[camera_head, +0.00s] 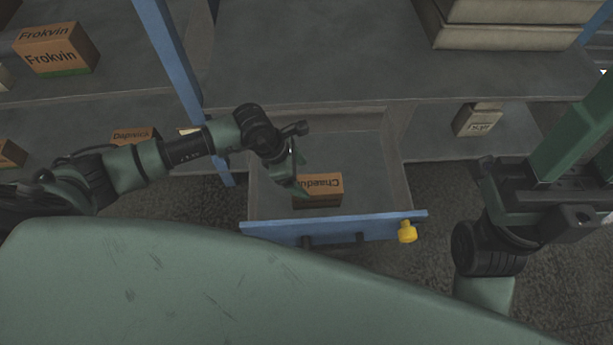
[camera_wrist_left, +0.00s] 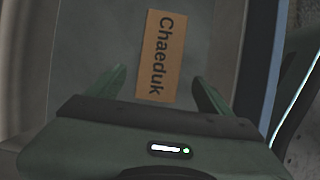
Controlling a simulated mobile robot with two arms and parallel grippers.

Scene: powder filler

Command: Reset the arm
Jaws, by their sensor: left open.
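My left gripper (camera_head: 297,172) is over the open drawer (camera_head: 270,205) in the head view, at the left of an orange-brown box labelled "Chaeduk" (camera_head: 322,184). The box lies in the drawer near its blue front. In the left wrist view, the fingers of my left gripper (camera_wrist_left: 160,88) are spread apart, with the Chaeduk box (camera_wrist_left: 160,55) ahead of and between them. Nothing is seen held. My right arm shows at the right of the head view; its fingertips cannot be made out.
A blue post (camera_head: 172,60) stands left of the drawer. A small box (camera_head: 478,120) is at the right.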

